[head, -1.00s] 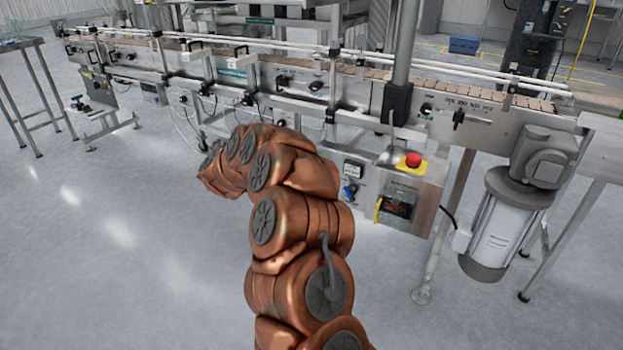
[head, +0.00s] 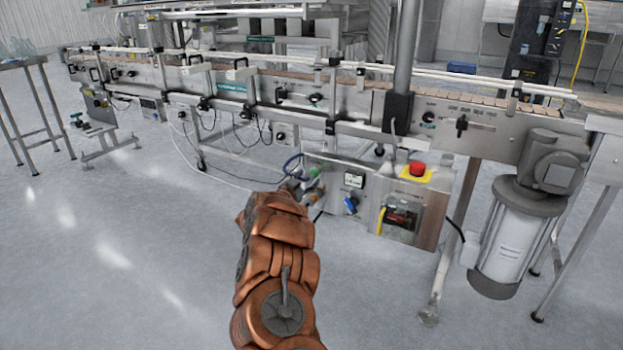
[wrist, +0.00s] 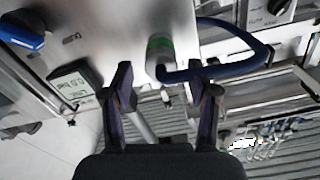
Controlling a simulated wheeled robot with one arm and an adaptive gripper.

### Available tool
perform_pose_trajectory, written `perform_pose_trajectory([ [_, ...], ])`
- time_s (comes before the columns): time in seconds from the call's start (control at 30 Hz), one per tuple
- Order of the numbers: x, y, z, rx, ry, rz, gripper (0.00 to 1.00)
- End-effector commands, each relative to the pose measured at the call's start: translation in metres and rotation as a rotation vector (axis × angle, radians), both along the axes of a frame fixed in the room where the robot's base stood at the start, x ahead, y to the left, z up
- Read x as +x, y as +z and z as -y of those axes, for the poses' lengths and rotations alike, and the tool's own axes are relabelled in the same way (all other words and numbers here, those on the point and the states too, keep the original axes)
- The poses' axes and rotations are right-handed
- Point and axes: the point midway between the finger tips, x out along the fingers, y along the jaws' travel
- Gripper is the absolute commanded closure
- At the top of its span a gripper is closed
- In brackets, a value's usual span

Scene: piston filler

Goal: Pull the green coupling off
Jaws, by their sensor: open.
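In the head view the coupling (head: 314,171) is a small green spot just beyond the end of my arm. My gripper (wrist: 160,80) is open and empty in the wrist view, with one finger on each side of the line to the coupling. The fingertips appear just short of it; the remaining distance is hard to tell. In the head view my arm mostly hides the gripper.
The panel carries a display (head: 354,181), a blue knob (head: 350,203) and a red emergency button (head: 417,168). The conveyor frame (head: 330,125) runs above. A motor (head: 510,235) hangs at right. The floor (head: 130,270) at left is clear.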

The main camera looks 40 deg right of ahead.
Motion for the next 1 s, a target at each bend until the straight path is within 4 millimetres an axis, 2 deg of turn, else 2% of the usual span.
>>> perform_pose_trajectory([
  [0.2,0.006,-0.002,0.022,-0.002,-0.001,0.0,0.41],
  [0.4,0.01,0.0,0.033,-0.002,-0.001,0.0,0.41],
  [0.83,0.012,0.0,0.037,0.001,0.001,0.0,0.41],
  [1.0,0.012,0.0,0.037,0.001,0.001,0.0,0.57],
])
